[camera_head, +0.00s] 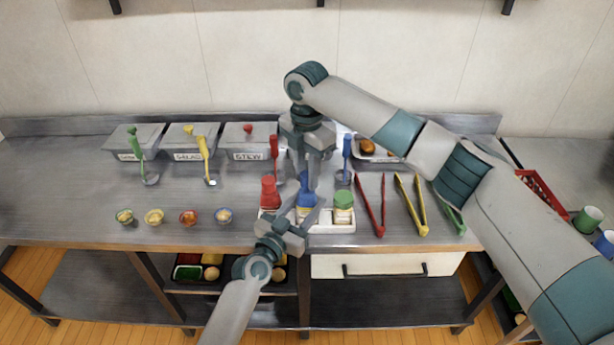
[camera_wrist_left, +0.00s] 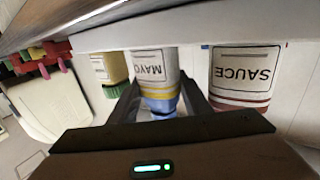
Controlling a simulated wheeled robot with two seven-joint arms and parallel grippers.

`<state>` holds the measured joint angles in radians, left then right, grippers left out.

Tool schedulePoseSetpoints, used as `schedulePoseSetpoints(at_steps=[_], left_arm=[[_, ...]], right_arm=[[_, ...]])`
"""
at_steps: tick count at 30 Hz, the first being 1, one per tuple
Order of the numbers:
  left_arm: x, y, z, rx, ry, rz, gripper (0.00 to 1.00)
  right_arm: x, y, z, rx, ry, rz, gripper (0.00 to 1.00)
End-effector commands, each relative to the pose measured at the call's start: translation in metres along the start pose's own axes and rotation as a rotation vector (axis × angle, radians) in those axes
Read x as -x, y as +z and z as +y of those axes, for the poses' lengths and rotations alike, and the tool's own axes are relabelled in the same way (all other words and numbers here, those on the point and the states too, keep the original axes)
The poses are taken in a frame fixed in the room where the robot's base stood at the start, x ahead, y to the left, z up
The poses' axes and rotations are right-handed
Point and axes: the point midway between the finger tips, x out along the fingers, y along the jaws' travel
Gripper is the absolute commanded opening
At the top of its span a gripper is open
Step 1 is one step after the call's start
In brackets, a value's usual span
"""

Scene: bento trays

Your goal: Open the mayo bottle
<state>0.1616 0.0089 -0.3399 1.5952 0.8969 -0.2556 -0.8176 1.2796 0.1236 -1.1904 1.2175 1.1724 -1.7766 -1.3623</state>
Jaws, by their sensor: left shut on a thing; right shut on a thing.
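The mayo bottle (camera_wrist_left: 153,72) stands between the other two bottles, and its MAYO label appears upside down in the left wrist view. Its blue cap (camera_head: 304,200) shows in the head view, partly hidden by both grippers. The cap seems to sit on the bottle; no gap shows. My left gripper (camera_head: 298,217) comes from the front and is shut on the mayo bottle, one finger on each side. My right gripper (camera_head: 308,181) points down from above and is shut on the blue cap.
A red-capped sauce bottle (camera_head: 269,191) and a green-capped bottle (camera_head: 343,208) stand close on either side, in a white holder (camera_head: 330,228). Red tongs (camera_head: 371,205) and yellow tongs (camera_head: 412,205) lie to the right. Several small bowls (camera_head: 154,216) are at the left.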

Motion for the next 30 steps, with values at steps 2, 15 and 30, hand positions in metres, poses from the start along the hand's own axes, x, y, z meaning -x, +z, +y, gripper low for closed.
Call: schedulePoseSetpoints(at_steps=[2,15,30], left_arm=[[0.000,0.001,0.000,0.000,0.000,-0.001,0.03],[0.000,0.001,0.000,0.000,0.000,-0.001,0.03],[0.000,0.001,0.000,0.000,0.000,-0.001,0.03]], right_arm=[[0.003,0.000,0.000,0.000,0.001,0.000,0.00],[0.007,0.000,0.000,0.000,0.000,0.000,0.00],[0.038,0.000,0.001,0.000,0.001,-0.001,0.00]])
